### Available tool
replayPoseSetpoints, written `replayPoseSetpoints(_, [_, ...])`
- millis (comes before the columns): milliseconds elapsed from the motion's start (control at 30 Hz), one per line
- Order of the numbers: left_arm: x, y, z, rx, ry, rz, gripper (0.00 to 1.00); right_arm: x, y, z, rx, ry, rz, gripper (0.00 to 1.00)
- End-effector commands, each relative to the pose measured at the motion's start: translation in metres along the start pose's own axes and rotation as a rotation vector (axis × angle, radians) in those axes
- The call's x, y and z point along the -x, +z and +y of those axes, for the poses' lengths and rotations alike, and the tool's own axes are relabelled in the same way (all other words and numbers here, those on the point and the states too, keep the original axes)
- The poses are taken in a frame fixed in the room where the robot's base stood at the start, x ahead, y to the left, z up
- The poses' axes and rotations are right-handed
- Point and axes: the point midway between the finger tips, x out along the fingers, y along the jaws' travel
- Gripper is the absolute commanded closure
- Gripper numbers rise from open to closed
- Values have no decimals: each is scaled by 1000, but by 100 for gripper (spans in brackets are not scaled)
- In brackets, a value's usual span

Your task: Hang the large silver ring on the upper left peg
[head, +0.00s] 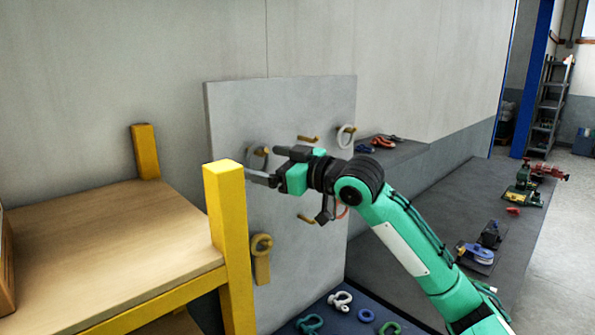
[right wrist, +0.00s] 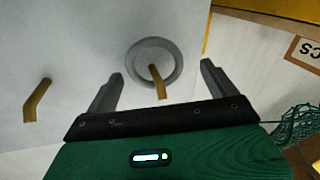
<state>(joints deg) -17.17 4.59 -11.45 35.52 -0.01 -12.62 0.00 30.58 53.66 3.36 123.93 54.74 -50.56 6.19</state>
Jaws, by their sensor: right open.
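The large silver ring (right wrist: 131,62) hangs around the upper left peg (right wrist: 157,82) in the right wrist view. The peg comes out through the ring's opening, and the ring lies near the board's face. In the head view the ring (head: 250,156) is partly hidden behind my gripper. My right gripper (head: 262,164) is open just in front of it. In the right wrist view its two fingers (right wrist: 160,88) stand apart on either side of the ring, with no visible touch. My left gripper is in neither view.
A yellow post (head: 228,240) of a wooden-topped rack stands close by. Several shackles (head: 340,300) lie below.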

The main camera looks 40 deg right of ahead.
Motion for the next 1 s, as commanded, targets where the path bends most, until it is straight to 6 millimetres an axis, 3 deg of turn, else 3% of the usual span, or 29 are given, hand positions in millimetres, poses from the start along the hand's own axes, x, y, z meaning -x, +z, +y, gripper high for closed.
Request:
replayPoseSetpoints(200, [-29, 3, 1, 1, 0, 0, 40, 39, 8, -1, 6, 3, -2, 11])
replayPoseSetpoints(600, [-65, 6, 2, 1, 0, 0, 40, 101, 5, -2, 3, 0, -1, 11])
replayPoseSetpoints(800, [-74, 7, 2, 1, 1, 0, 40, 120, 3, -1, 0, 0, -1, 11])
replayPoseSetpoints(1000, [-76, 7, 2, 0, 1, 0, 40, 127, 1, 0, 1, 0, 0, 11])
